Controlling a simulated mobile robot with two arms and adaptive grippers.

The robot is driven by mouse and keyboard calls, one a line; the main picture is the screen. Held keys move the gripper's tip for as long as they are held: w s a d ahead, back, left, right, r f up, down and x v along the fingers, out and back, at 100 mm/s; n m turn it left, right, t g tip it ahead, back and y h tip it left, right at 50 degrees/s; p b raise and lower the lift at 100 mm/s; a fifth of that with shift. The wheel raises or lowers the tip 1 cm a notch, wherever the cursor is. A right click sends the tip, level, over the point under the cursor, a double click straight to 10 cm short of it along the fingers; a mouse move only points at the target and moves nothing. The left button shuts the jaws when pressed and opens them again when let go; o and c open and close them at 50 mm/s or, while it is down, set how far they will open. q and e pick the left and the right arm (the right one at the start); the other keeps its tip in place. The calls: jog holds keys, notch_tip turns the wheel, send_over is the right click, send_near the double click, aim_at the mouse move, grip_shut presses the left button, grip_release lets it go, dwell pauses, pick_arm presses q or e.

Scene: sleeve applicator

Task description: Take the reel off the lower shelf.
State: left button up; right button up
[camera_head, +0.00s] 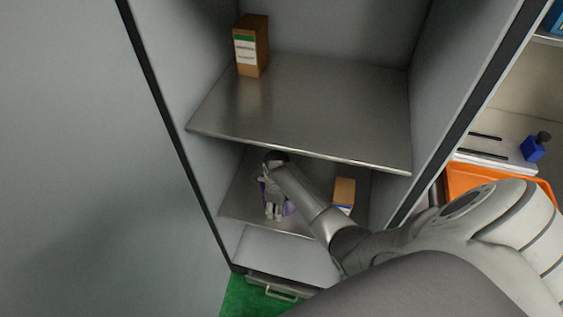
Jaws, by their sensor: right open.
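A purple thing (290,207), likely the reel, shows in small parts on the lower shelf (237,203) of the cabinet. Most of it is hidden by my right gripper (273,215). That gripper reaches in under the upper shelf, with its fingers pointing down at the purple thing. The fingers are open. I cannot tell whether they touch it. My left gripper is not in view.
The upper shelf (310,105) hangs close above my right gripper and holds a brown box (251,45) at its back left. An orange box (344,190) stands on the lower shelf, right of my gripper. An orange tray (480,178) lies outside the cabinet at right.

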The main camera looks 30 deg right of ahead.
grip_shut()
dwell(0.3)
jog(key=shift+w+r, duration=0.1)
jog(key=shift+w, duration=0.05)
dwell(0.3)
